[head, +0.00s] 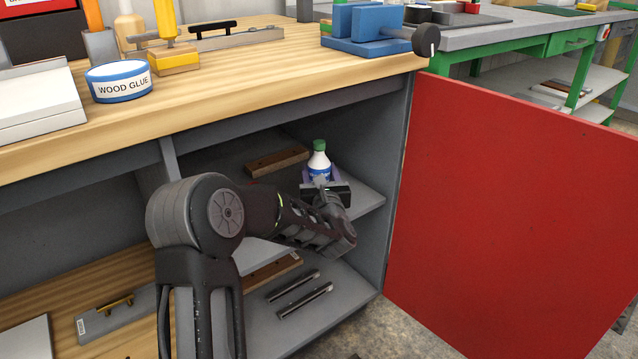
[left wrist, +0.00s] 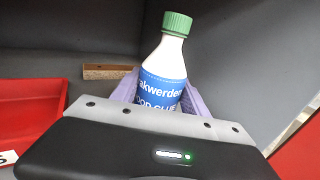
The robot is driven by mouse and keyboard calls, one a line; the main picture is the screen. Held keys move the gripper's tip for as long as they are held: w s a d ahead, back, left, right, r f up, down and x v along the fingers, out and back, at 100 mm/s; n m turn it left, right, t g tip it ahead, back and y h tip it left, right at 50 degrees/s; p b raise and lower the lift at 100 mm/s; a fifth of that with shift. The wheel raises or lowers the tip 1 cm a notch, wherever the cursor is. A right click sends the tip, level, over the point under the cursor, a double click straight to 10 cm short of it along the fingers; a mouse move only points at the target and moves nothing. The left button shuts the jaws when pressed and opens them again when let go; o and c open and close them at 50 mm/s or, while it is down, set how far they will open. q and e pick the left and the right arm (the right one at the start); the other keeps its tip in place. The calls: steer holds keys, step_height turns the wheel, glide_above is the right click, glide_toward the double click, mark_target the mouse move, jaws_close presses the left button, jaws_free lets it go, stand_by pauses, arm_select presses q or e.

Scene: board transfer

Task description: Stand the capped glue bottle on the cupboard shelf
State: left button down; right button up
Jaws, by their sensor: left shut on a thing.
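The glue bottle (head: 319,160), white with a blue label and a green cap, is inside the open cupboard at the level of the upper shelf (head: 367,198). It looks about upright in the head view. The left wrist view shows its cap and label (left wrist: 162,88), leaning a little in the picture. My left gripper (head: 321,176) is shut on the bottle, its pale purple fingers on either side of the lower body. The bottle's base is hidden by the gripper, so I cannot tell whether it touches the shelf. My right gripper is not in view.
A wooden block (head: 277,161) lies on the shelf left of the bottle. The red cupboard door (head: 510,200) stands open at the right. A red bin (left wrist: 28,112) is at the left in the wrist view. The workbench top (head: 300,62) overhangs the cupboard. Metal bars (head: 304,300) lie below.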

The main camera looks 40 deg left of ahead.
arm_select(q)
step_height(320, 180, down, 2)
steer(key=c, duration=0.6)
jaws_free()
